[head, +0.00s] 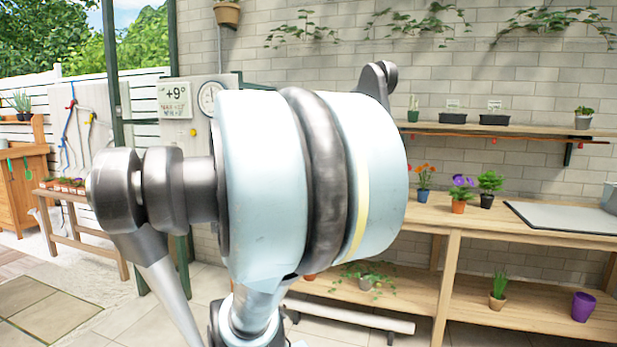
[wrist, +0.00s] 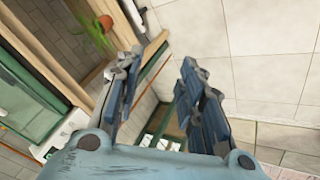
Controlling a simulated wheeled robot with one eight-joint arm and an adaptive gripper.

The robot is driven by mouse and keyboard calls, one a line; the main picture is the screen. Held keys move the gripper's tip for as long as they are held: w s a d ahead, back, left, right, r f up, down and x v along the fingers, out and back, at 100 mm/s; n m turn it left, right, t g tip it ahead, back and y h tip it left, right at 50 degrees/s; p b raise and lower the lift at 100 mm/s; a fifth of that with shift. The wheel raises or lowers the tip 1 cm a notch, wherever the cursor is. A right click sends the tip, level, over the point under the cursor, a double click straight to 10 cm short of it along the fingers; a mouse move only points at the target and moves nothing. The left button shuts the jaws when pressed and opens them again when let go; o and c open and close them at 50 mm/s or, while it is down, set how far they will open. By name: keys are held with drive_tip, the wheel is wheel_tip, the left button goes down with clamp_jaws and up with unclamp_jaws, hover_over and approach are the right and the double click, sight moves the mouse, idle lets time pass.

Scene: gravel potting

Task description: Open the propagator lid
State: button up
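In the head view, a wooden bench (head: 425,212) stands at the right with flower pots and a grey mat (head: 570,217). A wall shelf (head: 540,131) holds small pots. A purple pot (head: 583,306) stands on the lower shelf. A low table (head: 75,197) and paved floor lie left.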

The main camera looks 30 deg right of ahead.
drive_tip(key=w+d+r+n+t+h, duration=0.25)
drive_tip(key=w+d+r, duration=0.35)
drive_tip(key=d, duration=0.4)
drive_tip(key=w+d+r+n+t+h, duration=0.1)
drive_tip(key=w+d+r+n+h, duration=0.15)
drive_tip(key=w+d+r, duration=0.4)
drive_tip(key=w+d+r+n+t+h, duration=0.2)
drive_tip(key=w+d+r+h, duration=0.15)
drive_tip(key=w+d, duration=0.6)
drive_tip(key=shift+g+y, duration=0.25)
drive_tip(key=shift+y, duration=0.1)
drive_tip(key=s+x, duration=0.1)
drive_tip(key=x, duration=0.4)
drive_tip(key=d+x, duration=0.1)
drive_tip(key=x, duration=0.5)
drive_tip(key=s+d+x, duration=0.1)
drive_tip(key=x, duration=0.4)
drive_tip(key=shift+d+r, duration=0.1)
drive_tip(key=shift+d, duration=0.4)
clamp_jaws()
